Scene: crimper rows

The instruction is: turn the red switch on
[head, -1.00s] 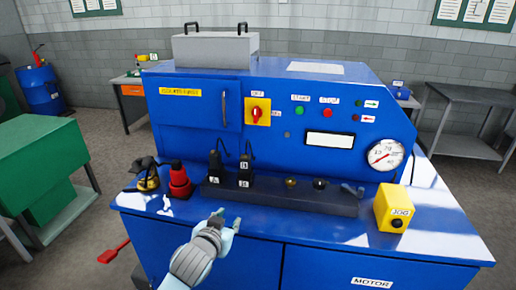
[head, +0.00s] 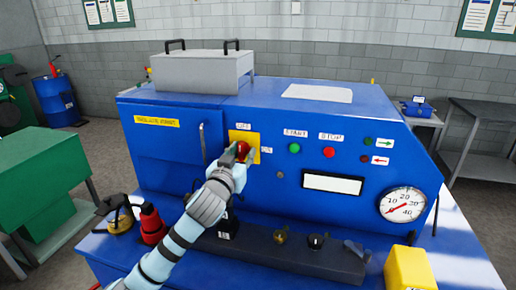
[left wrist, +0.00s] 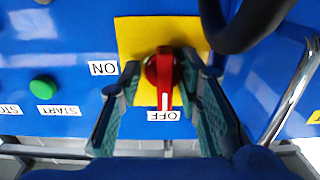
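The red switch (head: 243,148) is a rotary knob on a yellow plate (head: 254,138) on the blue machine's front. In the left wrist view the red switch (left wrist: 165,72) has its handle pointing toward the OFF label (left wrist: 169,115); the ON label (left wrist: 103,68) lies to the side. My left gripper (head: 238,156) is at the knob and partly covers it in the head view. In the left wrist view its fingers (left wrist: 163,75) stand open on either side of the knob, with a gap showing beside the handle. My right gripper is not in view.
A green START button (head: 294,148) and a red STOP button (head: 328,152) sit right of the switch. A metal door handle (head: 203,142) is close on its left.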

